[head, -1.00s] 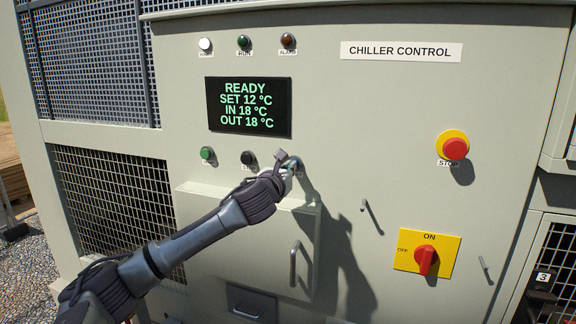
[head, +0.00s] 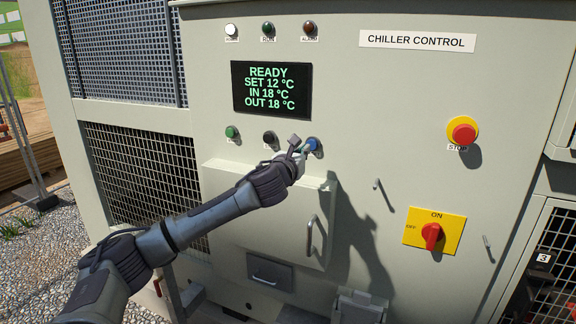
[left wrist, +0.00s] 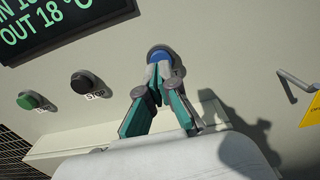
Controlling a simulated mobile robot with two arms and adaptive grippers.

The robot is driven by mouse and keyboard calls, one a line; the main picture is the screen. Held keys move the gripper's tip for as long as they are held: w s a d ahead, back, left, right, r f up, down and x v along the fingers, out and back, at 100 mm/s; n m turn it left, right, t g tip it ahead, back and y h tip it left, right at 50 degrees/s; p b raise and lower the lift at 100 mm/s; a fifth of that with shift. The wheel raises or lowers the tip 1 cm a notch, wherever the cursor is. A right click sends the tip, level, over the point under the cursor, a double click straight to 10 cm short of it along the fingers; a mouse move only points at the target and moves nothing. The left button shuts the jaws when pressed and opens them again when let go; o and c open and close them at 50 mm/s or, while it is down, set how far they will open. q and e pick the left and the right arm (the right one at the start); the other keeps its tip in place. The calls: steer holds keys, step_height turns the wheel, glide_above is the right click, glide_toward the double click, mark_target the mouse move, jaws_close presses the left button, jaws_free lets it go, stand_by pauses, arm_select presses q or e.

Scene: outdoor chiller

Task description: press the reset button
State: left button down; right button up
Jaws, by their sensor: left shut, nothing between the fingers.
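A blue button (head: 312,145) sits on the panel below the display, at the right end of a row of three. In the left wrist view the blue button (left wrist: 160,54) is straight ahead of the fingertips. Its label is hidden, so I cannot read that it is the reset button. My left gripper (head: 297,150) is shut and empty, its tips at the lower left of the button. In the left wrist view the shut fingertips (left wrist: 157,72) overlap the button's lower edge; I cannot tell whether they touch it. My right gripper is not in view.
A green button (head: 232,132) and a black button (head: 270,137) are to the left. The display (head: 271,89) reads READY. A box with a handle (head: 310,236) protrudes below. The red stop button (head: 464,133) and rotary switch (head: 431,236) are to the right.

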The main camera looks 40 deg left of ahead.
arm_select(q)
steer(key=b+v, duration=0.2)
steer(key=v, duration=0.6)
steer(key=shift+s+f+b, duration=0.35)
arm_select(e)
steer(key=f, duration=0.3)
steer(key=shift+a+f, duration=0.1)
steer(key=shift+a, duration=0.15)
arm_select(q)
steer(key=shift+s, duration=0.1)
steer(key=shift+f, duration=0.1)
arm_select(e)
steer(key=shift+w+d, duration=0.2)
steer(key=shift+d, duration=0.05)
